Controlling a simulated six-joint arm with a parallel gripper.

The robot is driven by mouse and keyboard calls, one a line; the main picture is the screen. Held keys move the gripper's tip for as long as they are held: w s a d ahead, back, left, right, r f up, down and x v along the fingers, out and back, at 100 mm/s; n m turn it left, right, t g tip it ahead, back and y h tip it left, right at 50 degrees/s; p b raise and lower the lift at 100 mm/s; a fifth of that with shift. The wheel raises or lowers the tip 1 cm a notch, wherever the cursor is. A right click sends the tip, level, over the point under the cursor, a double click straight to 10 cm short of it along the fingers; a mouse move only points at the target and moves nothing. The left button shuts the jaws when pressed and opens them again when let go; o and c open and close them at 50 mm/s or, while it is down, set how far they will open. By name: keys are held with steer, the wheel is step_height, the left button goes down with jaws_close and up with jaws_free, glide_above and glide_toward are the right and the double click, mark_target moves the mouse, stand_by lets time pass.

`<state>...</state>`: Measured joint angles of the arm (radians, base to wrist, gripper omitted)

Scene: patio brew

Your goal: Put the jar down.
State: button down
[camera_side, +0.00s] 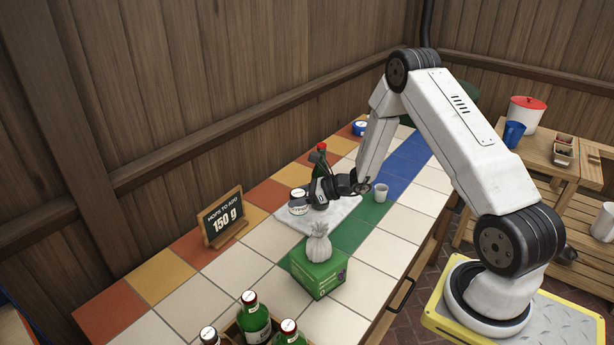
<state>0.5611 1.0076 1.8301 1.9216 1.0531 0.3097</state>
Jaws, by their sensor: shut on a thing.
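A small white-labelled jar (298,203) is at the left end of my gripper (313,191), over or on the left part of a pale marble slab (335,224). My gripper reaches in from the right, pointing left, and is shut on the jar. The fingertips are small and partly hidden in this view. I cannot tell whether the jar's base touches the slab.
A dark bottle with a red top (321,155) stands just behind my gripper. A small pale cup (381,193) is to the right. A green box (318,275) with a pale sack (318,246) is in front. A sign reading 150 g (223,219) stands left. White tiles are clear in front-left.

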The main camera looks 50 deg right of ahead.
steer(key=s+d+f+m+h, duration=0.2)
steer(key=s+d+m+h, duration=1)
steer(key=s, duration=0.5)
steer(key=shift+n+t+h, duration=0.3)
steer(key=shift+h, duration=0.1)
steer(key=shift+d+f, duration=0.2)
steer(key=shift+f, duration=0.5)
steer(key=shift+d+f, duration=0.25)
steer(key=shift+f, duration=0.5)
steer(key=shift+d+f, duration=0.2)
steer(key=shift+f, duration=0.5)
steer(key=shift+f, duration=1.8)
steer(key=shift+f, duration=0.15)
jaws_free()
